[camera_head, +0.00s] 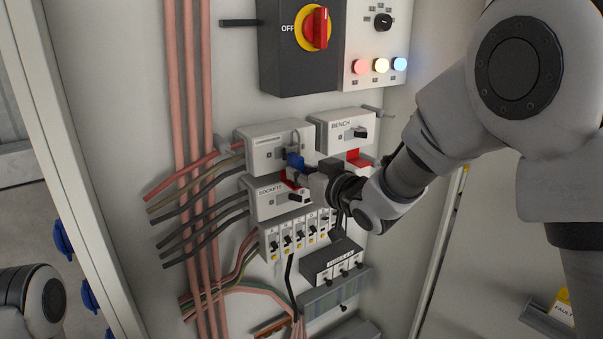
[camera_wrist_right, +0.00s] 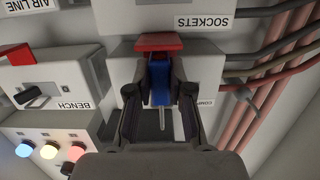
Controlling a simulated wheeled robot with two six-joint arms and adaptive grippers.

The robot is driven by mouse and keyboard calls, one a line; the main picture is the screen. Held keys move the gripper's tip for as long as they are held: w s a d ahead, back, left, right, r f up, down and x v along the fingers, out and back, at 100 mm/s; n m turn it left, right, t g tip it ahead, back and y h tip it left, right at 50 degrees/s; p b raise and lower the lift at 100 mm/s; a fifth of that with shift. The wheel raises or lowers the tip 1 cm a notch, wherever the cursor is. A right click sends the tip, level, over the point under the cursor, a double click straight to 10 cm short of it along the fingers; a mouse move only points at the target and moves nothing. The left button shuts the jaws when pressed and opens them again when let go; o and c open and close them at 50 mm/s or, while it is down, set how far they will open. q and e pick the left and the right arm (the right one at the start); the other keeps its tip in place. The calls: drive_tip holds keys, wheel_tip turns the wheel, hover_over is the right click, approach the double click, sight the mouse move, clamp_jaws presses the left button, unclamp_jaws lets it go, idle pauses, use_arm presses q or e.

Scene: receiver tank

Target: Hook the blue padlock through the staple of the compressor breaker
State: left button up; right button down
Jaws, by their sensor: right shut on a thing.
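The compressor breaker (camera_head: 268,150) is a pale grey box on the panel. The blue padlock (camera_head: 295,161) is in front of its right side, shackle up. My right gripper (camera_head: 303,179) comes in from the right and is shut on the padlock's body. In the right wrist view the blue padlock (camera_wrist_right: 158,84) sits between both fingers of the right gripper (camera_wrist_right: 160,95), its thin shackle (camera_wrist_right: 162,119) pointing down in the picture, toward the compressor box. The staple is not clear, and I cannot tell whether the shackle passes through it. My left gripper is out of view.
The sockets breaker (camera_head: 265,203) is just below, with a red part (camera_wrist_right: 158,42) close to the padlock. The bench breaker (camera_head: 342,130) is to the right. Cables (camera_head: 190,80) run at left. A red-yellow main switch (camera_head: 314,28) is above, small breakers (camera_head: 288,243) below.

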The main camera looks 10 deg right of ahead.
drive_tip(key=shift+f+b, duration=0.4)
idle(0.4)
drive_tip(key=c, duration=1)
unclamp_jaws()
